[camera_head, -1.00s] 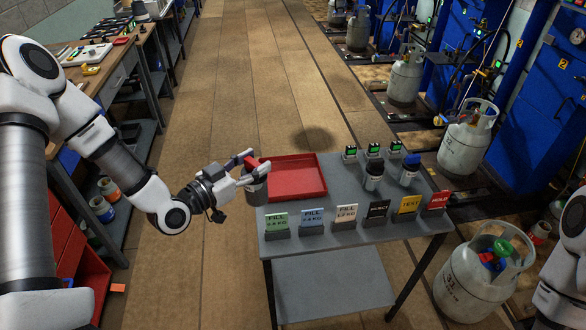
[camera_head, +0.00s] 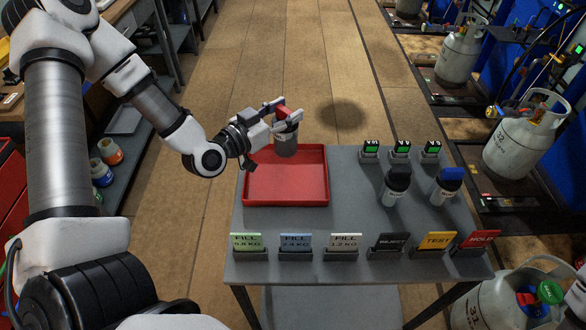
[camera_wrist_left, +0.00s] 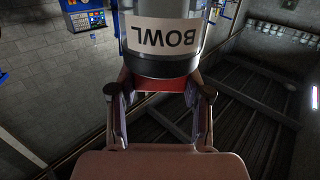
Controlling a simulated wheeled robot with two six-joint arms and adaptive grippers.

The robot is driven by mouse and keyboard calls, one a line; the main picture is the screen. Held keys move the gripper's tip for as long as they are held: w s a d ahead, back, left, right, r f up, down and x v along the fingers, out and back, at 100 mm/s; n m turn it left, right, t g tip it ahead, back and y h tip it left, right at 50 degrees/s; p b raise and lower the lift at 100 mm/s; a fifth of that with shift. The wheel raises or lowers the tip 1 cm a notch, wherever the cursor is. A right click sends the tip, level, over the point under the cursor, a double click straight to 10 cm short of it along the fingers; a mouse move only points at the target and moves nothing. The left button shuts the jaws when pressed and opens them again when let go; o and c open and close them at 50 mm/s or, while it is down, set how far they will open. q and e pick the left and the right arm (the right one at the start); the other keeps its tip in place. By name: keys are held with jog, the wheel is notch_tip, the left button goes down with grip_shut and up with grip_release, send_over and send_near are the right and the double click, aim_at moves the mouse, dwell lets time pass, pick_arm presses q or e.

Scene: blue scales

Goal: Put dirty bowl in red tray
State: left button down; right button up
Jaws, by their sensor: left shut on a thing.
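My left gripper (camera_head: 277,113) is shut on the bowl (camera_head: 286,144), a grey, cup-like container with a red top. It holds the bowl upright by the red part. In the left wrist view the bowl (camera_wrist_left: 160,38) shows a white label reading "BOWL", upside down, between the two fingers (camera_wrist_left: 159,95). The red tray (camera_head: 290,185) lies on the grey table, empty where I can see it. In the head view the bowl overlaps the tray's back edge and appears raised; its exact height is hard to tell. My right gripper is out of view.
The grey table (camera_head: 350,220) has a row of sign cards (camera_head: 345,243) along its front. Gas cylinders (camera_head: 525,138) stand on the right.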

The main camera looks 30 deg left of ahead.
aim_at(277, 148)
pick_arm(q)
notch_tip(277, 148, down, 9)
jog(key=shift+f, duration=0.2)
jog(key=shift+f+b, duration=0.15)
jog(key=shift+b, duration=0.25)
jog(key=c, duration=0.5)
grip_release()
